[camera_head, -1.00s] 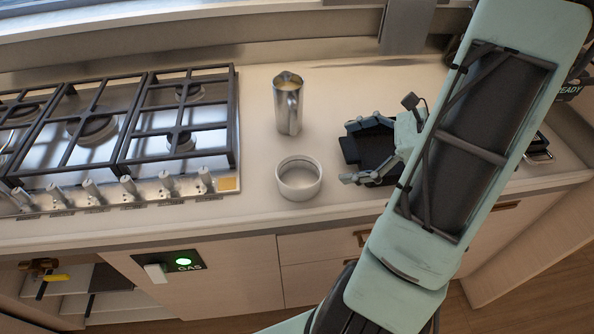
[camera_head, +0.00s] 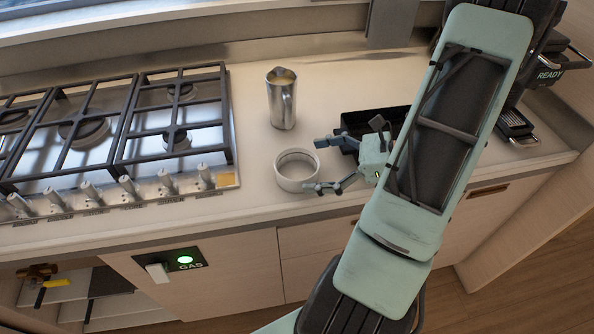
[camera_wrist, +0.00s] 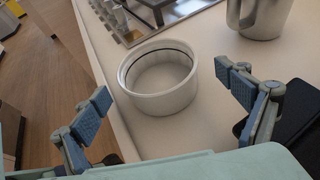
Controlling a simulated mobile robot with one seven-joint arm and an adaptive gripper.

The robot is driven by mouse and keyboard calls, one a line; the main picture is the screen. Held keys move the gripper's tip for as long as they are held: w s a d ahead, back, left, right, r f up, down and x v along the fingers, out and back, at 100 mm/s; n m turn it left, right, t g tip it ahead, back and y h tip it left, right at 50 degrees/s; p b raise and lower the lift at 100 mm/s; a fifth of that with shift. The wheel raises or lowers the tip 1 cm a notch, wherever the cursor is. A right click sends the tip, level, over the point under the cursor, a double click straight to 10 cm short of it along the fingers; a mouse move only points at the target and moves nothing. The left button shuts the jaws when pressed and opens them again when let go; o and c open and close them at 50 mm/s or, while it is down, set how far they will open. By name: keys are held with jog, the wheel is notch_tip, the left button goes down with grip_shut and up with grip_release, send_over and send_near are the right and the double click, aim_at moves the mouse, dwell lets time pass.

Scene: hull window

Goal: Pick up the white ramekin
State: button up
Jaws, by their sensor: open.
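The white ramekin (camera_head: 296,171) stands upright and empty on the counter, right of the stove, near the front edge. In the wrist view the ramekin (camera_wrist: 160,79) is ahead of my gripper, roughly between the lines of its two fingers. My gripper (camera_head: 318,165) is open, just right of the ramekin in the head view, with its fingertips close to the right side of the rim. In the wrist view my gripper (camera_wrist: 165,88) shows blue finger pads spread wide with nothing between them. I cannot tell whether a fingertip touches the ramekin.
A metal pitcher (camera_head: 281,98) stands behind the ramekin. A gas stove (camera_head: 120,130) with black grates is to the left. A black tray (camera_head: 372,122) lies behind my gripper. A machine marked READY (camera_head: 549,74) is at the far right.

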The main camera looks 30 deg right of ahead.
aim_at(297, 175)
jog(key=x, duration=0.4)
jog(key=shift+a, duration=0.35)
jog(key=shift+c, duration=0.3)
jog(key=c, duration=1.3)
